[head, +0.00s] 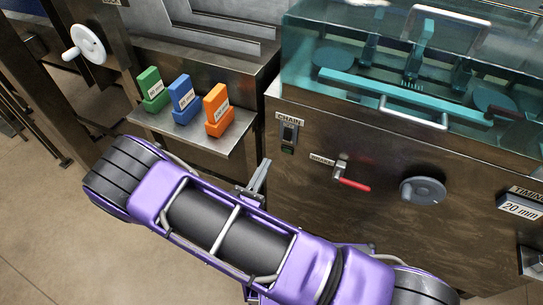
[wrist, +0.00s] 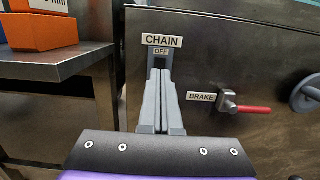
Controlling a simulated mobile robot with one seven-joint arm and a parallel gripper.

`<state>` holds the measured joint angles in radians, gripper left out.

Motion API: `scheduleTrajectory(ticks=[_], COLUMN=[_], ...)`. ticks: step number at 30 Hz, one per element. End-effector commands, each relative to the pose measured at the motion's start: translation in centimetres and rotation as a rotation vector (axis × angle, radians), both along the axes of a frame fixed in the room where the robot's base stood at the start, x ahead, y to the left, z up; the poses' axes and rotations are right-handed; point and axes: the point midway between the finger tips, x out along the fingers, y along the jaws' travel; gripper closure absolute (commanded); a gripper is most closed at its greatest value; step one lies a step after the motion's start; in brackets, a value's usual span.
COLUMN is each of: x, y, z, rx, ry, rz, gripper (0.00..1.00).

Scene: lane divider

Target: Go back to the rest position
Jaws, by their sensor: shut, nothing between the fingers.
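My gripper (head: 262,176) is shut and empty, its two grey fingers side by side. In the wrist view the fingers (wrist: 160,82) point at the machine front, just below the CHAIN label (wrist: 162,41) and a small OFF label (wrist: 161,51). They hide what lies directly below that label. In the head view the chain switch (head: 289,131) shows on the machine's left front corner, above and right of the fingertips. The fingers look apart from the panel there, but the exact gap is hard to tell. My purple arm stretches across the lower middle.
A brake lever with a red handle (head: 354,184) and a grey round knob (head: 423,190) stick out from the machine front. Left, a metal shelf (head: 190,135) holds green (head: 151,89), blue (head: 183,98) and orange (head: 218,109) blocks. A white handwheel (head: 87,45) is farther left. Floor is clear at lower left.

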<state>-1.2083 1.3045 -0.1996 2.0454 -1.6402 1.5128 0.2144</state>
Motion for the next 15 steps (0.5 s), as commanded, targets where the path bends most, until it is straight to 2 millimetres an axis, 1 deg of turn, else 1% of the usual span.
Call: scheduleTrajectory(ticks=[1, 5, 15], x=[-0.43, -0.95, -0.98], y=[0.20, 0.30, 0.32], z=[0.05, 0.13, 0.13], rx=[0.000, -0.001, -0.001], ry=[0.000, 0.000, 0.000], rz=[0.002, 0.000, 0.000], gripper=[1.00, 1.00, 1.00])
